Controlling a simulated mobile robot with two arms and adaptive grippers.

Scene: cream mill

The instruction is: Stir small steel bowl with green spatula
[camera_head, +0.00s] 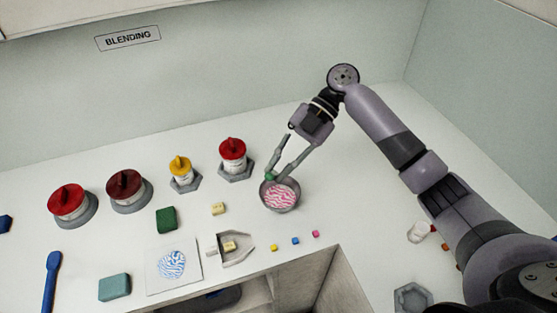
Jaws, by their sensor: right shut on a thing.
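The small steel bowl (296,206) stands on the white counter near the middle of the view. Pink and white striped contents (281,197) fill it. My right gripper (273,173) reaches down to the bowl's back left rim, shut on the green spatula (269,177). Only a small green part of the spatula shows at the fingertips; the rest is hidden, and I cannot tell how deep it sits in the contents. My left gripper is out of view.
Behind and left stand several lidded containers, including a red-topped one (232,149) and a yellow-topped one (180,167). In front lie a small scoop (237,257), tiny coloured cubes (295,241) and a white mat (157,285). A blue spatula (50,283) lies far left.

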